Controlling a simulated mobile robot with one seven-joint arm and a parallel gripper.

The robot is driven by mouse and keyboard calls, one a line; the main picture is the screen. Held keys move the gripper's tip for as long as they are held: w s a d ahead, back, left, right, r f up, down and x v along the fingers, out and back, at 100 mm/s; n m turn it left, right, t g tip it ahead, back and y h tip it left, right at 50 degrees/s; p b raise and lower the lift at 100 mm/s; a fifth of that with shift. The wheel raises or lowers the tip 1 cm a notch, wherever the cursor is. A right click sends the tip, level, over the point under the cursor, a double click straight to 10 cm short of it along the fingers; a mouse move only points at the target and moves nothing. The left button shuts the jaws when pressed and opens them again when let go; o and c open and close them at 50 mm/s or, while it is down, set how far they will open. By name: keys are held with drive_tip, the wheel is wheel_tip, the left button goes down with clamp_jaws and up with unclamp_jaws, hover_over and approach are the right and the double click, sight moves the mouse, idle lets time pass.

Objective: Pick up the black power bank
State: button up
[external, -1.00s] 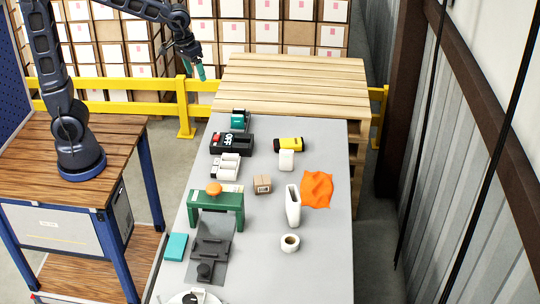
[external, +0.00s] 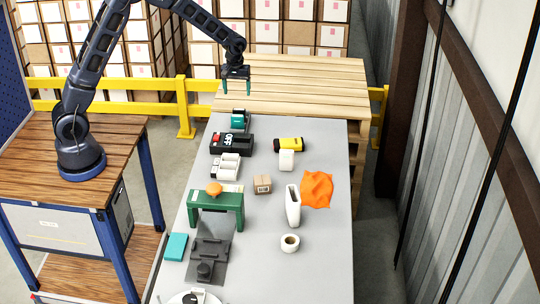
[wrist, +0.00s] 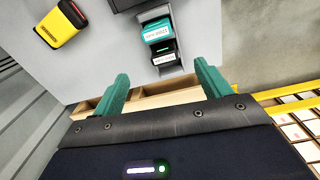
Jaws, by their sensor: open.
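A small dark carton at the far end of the grey table holds a teal box (external: 238,122) and a black box, seemingly the black power bank (wrist: 164,55). In the wrist view, the black box lies on the gripper side of the teal box (wrist: 157,32), and both carry white labels. In the external view, the black box is too small to make out clearly. My gripper (external: 236,88) is open and empty, pointing down, above and beyond the carton near the pallet. In the wrist view, its teal fingers (wrist: 161,72) stand apart, just short of the black box in the picture.
A black box marked OFF (external: 231,143) stands just in front of the carton. A yellow and black item (external: 288,144) lies to the right. A wooden pallet (external: 300,85) adjoins the table's far edge. Table space right of the carton is clear.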

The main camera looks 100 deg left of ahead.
sight(238, 107)
drive_tip(key=a+f, duration=0.2)
drive_tip(key=shift+a+f+n, duration=0.2)
drive_tip(key=shift+f+n, duration=0.2)
drive_tip(key=shift+s+a+f, duration=0.1)
drive_tip(key=shift+a+f, duration=0.15)
drive_tip(key=shift+f, duration=0.3)
drive_tip(key=shift+d+f, duration=0.15)
drive_tip(key=shift+f, duration=5)
drive_tip(key=c, duration=1.2)
drive_tip(key=shift+w+r, duration=0.15)
drive_tip(key=shift+w, duration=0.05)
